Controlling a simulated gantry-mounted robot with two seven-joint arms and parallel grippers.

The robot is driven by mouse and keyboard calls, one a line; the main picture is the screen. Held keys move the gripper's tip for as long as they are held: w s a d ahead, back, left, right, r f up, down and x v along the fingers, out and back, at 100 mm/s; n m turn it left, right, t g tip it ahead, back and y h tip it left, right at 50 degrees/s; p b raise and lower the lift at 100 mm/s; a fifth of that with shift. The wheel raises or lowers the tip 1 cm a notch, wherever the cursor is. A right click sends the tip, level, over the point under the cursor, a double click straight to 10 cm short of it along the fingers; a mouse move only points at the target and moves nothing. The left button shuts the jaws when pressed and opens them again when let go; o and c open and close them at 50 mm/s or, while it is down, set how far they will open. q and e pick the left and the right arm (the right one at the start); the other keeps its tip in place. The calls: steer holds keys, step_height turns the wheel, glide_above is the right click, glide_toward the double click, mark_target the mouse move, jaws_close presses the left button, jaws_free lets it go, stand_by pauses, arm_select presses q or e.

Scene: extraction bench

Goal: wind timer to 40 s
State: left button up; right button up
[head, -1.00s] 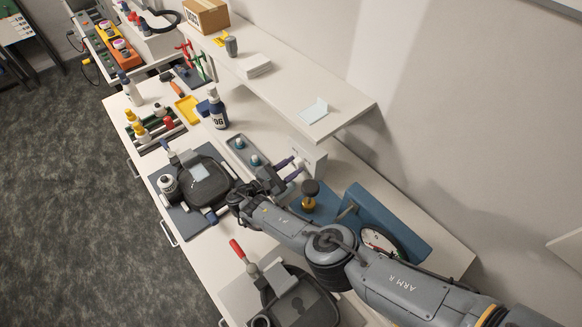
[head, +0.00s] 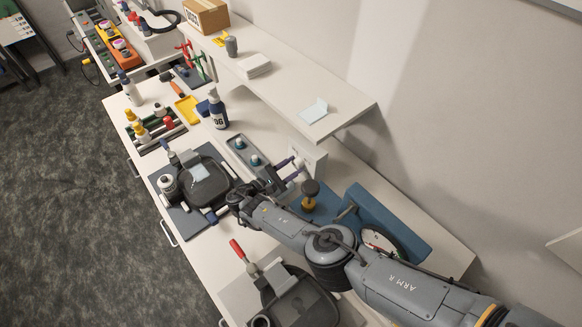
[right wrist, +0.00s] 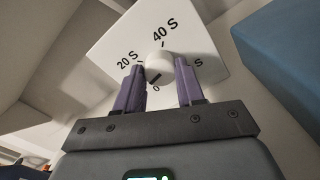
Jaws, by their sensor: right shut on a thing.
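The timer is a white box (head: 313,157) against the wall side of the bench. In the right wrist view its white face (right wrist: 195,40) carries the marks 20 S, 40 S, 0 and one partly hidden mark ending in S. A round white knob (right wrist: 159,64) stands at the middle of the face. A short dark mark shows at its lower side near 0; I cannot tell whether it is on the knob. My right gripper (head: 297,167) has its purple fingers (right wrist: 160,76) on either side of the knob, shut on it. My left gripper is out of view.
A blue stand (head: 395,222) and a black-and-gold knobbed tool (head: 310,195) stand close to my right arm. A grey tray (head: 236,143) with blue-capped items lies left of the gripper. A white shelf (head: 345,108) overhangs the back of the bench.

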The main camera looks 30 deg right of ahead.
steer(key=shift+r+m, duration=0.1)
steer(key=shift+m, duration=0.2)
stand_by(0.5)
steer(key=o, duration=1)
steer(key=shift+o, duration=0.2)
steer(key=shift+a, duration=0.1)
